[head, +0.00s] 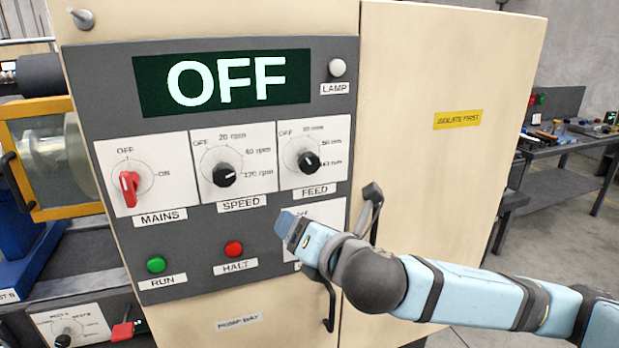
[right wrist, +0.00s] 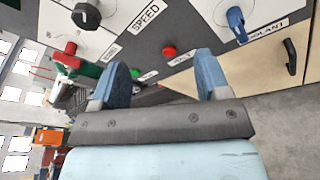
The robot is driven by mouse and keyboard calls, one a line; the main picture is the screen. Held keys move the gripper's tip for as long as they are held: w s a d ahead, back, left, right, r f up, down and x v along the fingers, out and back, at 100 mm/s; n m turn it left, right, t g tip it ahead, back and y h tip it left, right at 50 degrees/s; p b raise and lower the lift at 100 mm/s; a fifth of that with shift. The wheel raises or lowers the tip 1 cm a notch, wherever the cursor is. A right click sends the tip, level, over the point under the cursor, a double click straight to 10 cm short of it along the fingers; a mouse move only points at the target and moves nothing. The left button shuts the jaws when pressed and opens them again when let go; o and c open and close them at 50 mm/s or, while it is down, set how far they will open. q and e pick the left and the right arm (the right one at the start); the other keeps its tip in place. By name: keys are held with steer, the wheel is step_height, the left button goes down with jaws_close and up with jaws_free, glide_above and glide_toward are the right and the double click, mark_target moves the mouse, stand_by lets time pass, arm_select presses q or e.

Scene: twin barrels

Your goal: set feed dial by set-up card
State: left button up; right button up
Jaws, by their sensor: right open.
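The feed dial (head: 308,162) is a black knob on a white plate at the upper right of the grey panel. Its white mark points right, seemingly toward the lowest right marking; the small figures are hard to read. The display (head: 222,82) above reads OFF. My right gripper (head: 285,226) is in front of the panel, below the feed dial and apart from it. In the right wrist view its fingers (right wrist: 162,62) are spread with nothing between them. I see no set-up card that I can identify. My left gripper is out of view.
The speed dial (head: 222,172) and red mains switch (head: 129,188) are left of the feed dial. The green run (head: 156,264) and red halt (head: 234,249) buttons are below. A blue coolant knob (right wrist: 237,22) shows in the wrist view. Door handles (head: 372,208) stick out beside my arm.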

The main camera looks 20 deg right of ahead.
mark_target(311, 164)
steer(key=d+r+n+t+h+b, duration=0.2)
steer(key=d+r+n+h, duration=0.15)
steer(key=d+r, duration=0.2)
steer(key=shift+n+y, duration=0.25)
steer(key=shift+n, duration=0.1)
steer(key=w, duration=1.2)
steer(key=shift+w+a+r+p, duration=0.3)
steer(key=shift+r+p, duration=0.05)
steer(key=shift+p, duration=0.05)
steer(key=shift+c, duration=0.4)
steer(key=c, duration=0.8)
